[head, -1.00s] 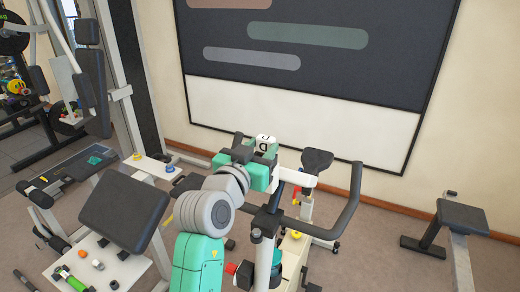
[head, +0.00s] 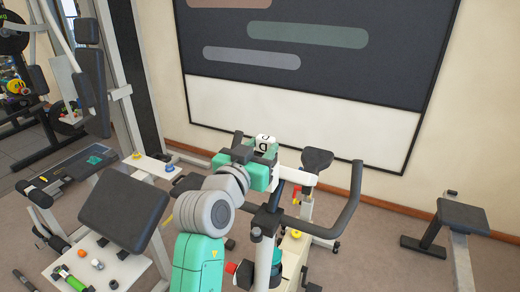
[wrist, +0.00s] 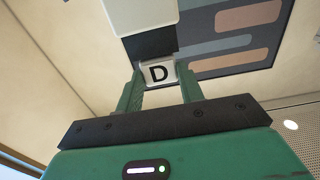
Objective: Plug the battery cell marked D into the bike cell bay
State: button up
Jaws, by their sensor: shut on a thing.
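The battery cell (head: 265,142) is a white block with a black D on its face. It stands up out of my gripper (head: 263,161) in the head view. In the wrist view the D label (wrist: 158,73) sits between the two green fingers of my gripper (wrist: 160,85), which are shut on the cell. A dark band and a white block appear beyond the label; I cannot tell whether they belong to the cell. The exercise bike's handlebar (head: 350,211) is just right of and below my gripper. I cannot make out the opening of the cell bay.
A white arm-like part (head: 297,177) lies right beside my gripper. The bike seat (head: 317,160) stands behind it. A dark padded bench (head: 125,212) is at left, and another seat (head: 462,217) stands at far right. The wall has a large dark board (head: 315,55). Floor between bike and right seat is clear.

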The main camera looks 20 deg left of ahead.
jog(key=shift+f+b, duration=0.3)
jog(key=shift+f, duration=0.05)
dwell(0.6)
jog(key=o, duration=1.1)
jog(key=shift+s+r, duration=0.1)
jog(key=shift+s+a+p, duration=0.2)
jog(key=shift+s+p, duration=0.2)
jog(key=shift+s, duration=2.5)
